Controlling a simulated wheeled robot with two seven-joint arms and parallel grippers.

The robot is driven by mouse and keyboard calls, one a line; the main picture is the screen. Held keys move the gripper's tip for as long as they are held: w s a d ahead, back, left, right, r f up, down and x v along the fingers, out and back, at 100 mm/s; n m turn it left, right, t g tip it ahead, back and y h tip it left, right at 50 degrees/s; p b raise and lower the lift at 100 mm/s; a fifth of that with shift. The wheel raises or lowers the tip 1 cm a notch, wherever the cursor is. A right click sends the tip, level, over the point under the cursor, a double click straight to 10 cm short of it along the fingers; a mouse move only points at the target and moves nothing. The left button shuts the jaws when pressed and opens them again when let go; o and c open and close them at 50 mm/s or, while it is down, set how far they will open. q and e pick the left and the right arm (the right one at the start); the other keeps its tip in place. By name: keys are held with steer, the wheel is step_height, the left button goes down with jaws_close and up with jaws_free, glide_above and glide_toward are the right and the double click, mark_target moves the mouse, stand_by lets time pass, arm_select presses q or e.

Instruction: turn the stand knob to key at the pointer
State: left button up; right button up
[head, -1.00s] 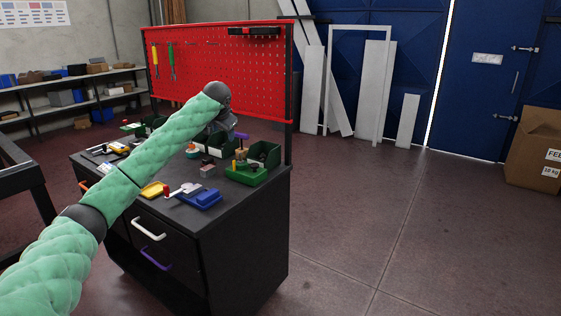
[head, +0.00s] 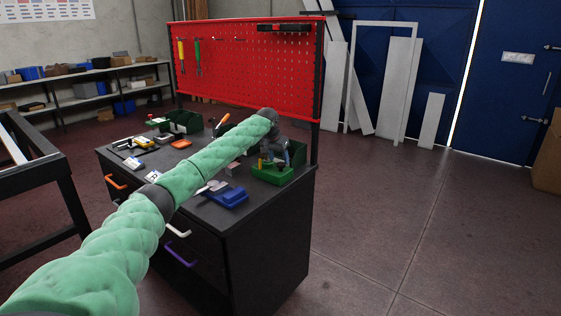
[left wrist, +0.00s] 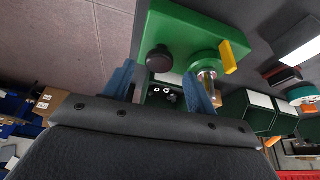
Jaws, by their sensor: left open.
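The green stand (head: 272,174) sits near the right end of the dark bench top. In the left wrist view the green stand (left wrist: 180,25) fills the upper middle. It carries a round black knob (left wrist: 158,58), a brass-coloured post (left wrist: 206,72) and a yellow pointer-like tab (left wrist: 230,58). A dark part with small white marks (left wrist: 163,91) shows between the fingers; I cannot read the marks. My left gripper (left wrist: 160,86) is open, its blue fingers spread, with the black knob just beyond them. In the head view my left gripper (head: 268,155) is above the stand, partly hidden by its wrist.
A blue tool or box (head: 226,194) lies left of the stand on the bench. Green bins (head: 186,121) stand behind, under the red pegboard (head: 250,70). Small parts lie along the bench's left side.

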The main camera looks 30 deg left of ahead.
mark_target(280, 163)
arm_select(q)
steer(key=shift+w+d+f, duration=0.1)
steer(key=shift+w+f, duration=0.1)
steer(key=shift+f, duration=0.25)
steer(key=shift+w+f, duration=0.15)
steer(key=shift+f, duration=0.2)
steer(key=shift+w+f, duration=0.2)
steer(key=shift+f, duration=0.4)
steer(key=c, duration=1)
steer(key=shift+r, duration=0.1)
arm_select(e)
steer(key=shift+w+f, duration=0.2)
steer(key=shift+f, duration=0.2)
arm_select(q)
steer(key=shift+p, duration=0.3)
